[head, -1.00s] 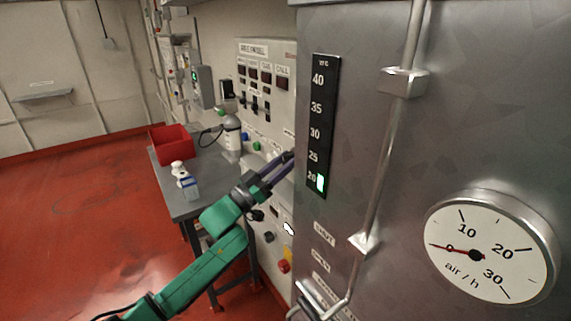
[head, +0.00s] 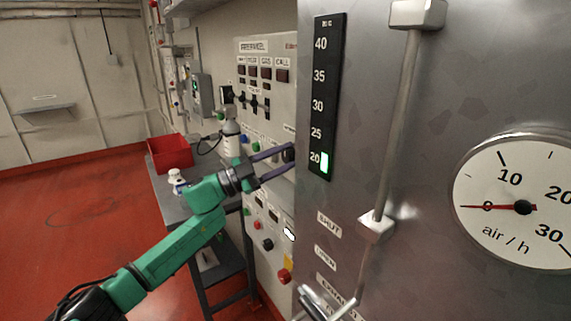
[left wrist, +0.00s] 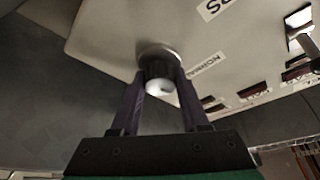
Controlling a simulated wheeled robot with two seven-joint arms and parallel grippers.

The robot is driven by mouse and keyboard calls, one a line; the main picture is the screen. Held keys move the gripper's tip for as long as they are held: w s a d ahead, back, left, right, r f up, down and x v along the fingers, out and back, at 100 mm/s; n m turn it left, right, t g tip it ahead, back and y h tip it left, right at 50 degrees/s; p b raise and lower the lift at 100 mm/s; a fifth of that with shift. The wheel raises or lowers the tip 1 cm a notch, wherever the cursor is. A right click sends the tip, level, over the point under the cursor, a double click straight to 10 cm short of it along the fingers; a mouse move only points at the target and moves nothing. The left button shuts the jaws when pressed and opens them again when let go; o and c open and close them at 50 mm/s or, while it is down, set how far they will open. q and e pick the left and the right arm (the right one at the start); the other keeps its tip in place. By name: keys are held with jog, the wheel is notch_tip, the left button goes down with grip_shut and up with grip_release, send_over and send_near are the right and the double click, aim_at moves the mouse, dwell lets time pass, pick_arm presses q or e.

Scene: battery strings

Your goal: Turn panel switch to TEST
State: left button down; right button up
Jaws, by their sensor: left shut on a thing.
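The grey control panel (head: 283,123) stands at the middle of the head view, partly hidden by the steel cabinet. My left gripper (head: 287,158) reaches to its right part, with its two long fingers on either side of a dark round knob (head: 289,153). In the left wrist view the fingers are shut on this knob (left wrist: 158,76), which has a pale end face and a round base plate. A tilted label reading NORMAL (left wrist: 203,66) sits beside the knob. I cannot see a TEST label or clearly read the knob's pointing direction. My right gripper is not in view.
The steel cabinet (head: 430,120) with a vertical rod and an air gauge (head: 520,205) fills the right, close to my left fingers. A table with a red bin (head: 170,152) and a grey bottle (head: 231,138) stands left of the panel. Red floor lies open at left.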

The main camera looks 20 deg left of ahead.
pick_arm(q)
jog(key=m+g, duration=0.1)
jog(key=m, duration=0.3)
jog(key=shift+m+g+b, duration=0.3)
jog(key=shift+g, duration=0.1)
jog(key=shift+m+g+y, duration=0.5)
jog(key=shift+m+g, duration=0.3)
jog(key=shift+m, duration=1.2)
jog(key=shift+c, duration=2.1)
grip_release()
